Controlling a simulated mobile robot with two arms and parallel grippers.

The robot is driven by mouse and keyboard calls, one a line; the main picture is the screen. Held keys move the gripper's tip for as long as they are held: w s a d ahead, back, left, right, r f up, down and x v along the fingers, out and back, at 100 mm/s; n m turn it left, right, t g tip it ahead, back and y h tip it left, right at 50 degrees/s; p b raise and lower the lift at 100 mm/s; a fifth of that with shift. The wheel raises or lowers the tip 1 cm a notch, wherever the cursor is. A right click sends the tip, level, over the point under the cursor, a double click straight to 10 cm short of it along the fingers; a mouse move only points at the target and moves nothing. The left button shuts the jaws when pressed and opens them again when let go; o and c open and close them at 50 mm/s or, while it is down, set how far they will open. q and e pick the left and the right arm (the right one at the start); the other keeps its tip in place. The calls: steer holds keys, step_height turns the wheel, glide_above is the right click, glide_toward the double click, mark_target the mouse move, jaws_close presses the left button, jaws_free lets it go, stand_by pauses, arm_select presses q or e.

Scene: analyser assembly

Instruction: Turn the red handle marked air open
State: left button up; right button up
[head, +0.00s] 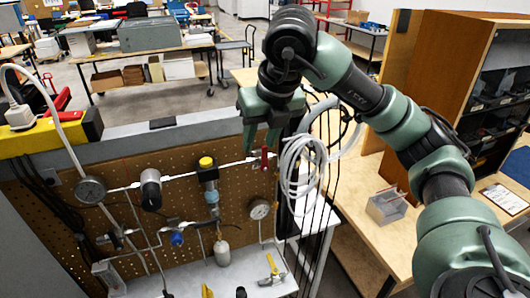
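A small red handle (264,158) hangs upright on the pipe near the right end of the brown pegboard panel. Any marking on it is too small to read. My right gripper (261,148) reaches in from the upper right and points down at the handle. Its two green fingers look parted, with the handle at or just below the fingertips. I cannot tell whether they touch it. My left gripper is not in view.
The pegboard (120,199) carries pipes, a gauge (91,189), a regulator with a yellow top (207,168) and another gauge (260,209). Coiled white hose (303,170) hangs just right of the handle. A wooden table (352,205) and shelf unit stand at the right.

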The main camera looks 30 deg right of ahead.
mark_target(265, 150)
steer(key=shift+m+h, duration=0.3)
steer(key=shift+h, duration=0.1)
steer(key=w+d+f, duration=0.1)
steer(key=f, duration=0.1)
steer(key=d+f, duration=0.1)
steer(key=f, duration=0.1)
steer(key=w+f, duration=0.1)
steer(key=f, duration=0.1)
steer(key=shift+w+d+f, duration=0.2)
steer(key=shift+w+d, duration=0.1)
steer(key=shift+d, duration=0.1)
jaws_close()
